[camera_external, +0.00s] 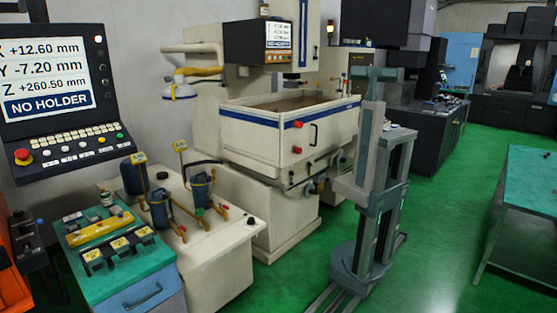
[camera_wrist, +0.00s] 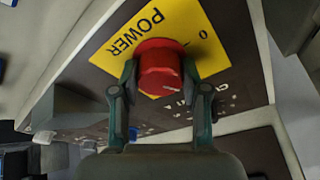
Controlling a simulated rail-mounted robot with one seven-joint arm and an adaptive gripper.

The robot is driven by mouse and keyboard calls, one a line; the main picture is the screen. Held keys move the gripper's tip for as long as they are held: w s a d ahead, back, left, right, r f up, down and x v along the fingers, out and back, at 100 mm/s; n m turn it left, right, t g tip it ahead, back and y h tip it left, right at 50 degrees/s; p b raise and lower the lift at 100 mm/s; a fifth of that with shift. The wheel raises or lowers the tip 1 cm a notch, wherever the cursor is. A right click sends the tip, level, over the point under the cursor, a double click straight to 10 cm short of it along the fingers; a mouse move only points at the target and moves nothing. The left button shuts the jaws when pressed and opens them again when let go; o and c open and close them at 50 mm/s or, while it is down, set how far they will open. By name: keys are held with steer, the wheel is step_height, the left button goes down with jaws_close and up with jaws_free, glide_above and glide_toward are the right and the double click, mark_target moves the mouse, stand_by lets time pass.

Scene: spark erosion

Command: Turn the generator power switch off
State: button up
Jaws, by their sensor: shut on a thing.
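A red rotary power switch (camera_wrist: 160,58) sits on a yellow plate (camera_wrist: 128,32) lettered POWER, which appears upside down in the wrist view. A "0" mark shows on the plate to the upper right of the knob. My gripper (camera_wrist: 160,74) has one finger on each side of the knob and is shut on it. I cannot clearly read the knob's pointer position. In the external view my arm stands right of the white spark erosion machine (camera_external: 275,132). I cannot make out the gripper or the switch there.
The dark panel (camera_wrist: 236,80) around the switch carries small lettering and several small controls. A control screen (camera_external: 48,75) reading NO HOLDER is at the left. A teal cart (camera_external: 150,285) stands below it and a green-topped table (camera_external: 530,180) at the right.

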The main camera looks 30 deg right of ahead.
steer(key=n+b, duration=0.1)
steer(key=n, duration=0.1)
steer(key=n+y+b, duration=0.1)
steer(key=n+b, duration=0.2)
steer(key=n, duration=0.1)
steer(key=shift+f+n+y+b, duration=0.3)
steer(key=shift+n, duration=0.1)
steer(key=n+b, duration=0.2)
steer(key=n, duration=0.1)
steer(key=shift+y, duration=0.4)
steer(key=shift+r+n+g+y+b, duration=0.1)
steer(key=shift+n+g+y+b, duration=0.2)
steer(key=shift+n+b, duration=1)
steer(key=shift+n+p, duration=0.45)
steer(key=shift+n, duration=0.05)
steer(key=o, duration=1.1)
steer(key=shift+w, duration=0.1)
steer(key=shift+o, duration=0.2)
steer(key=shift+r, duration=0.15)
steer(key=v, duration=1.2)
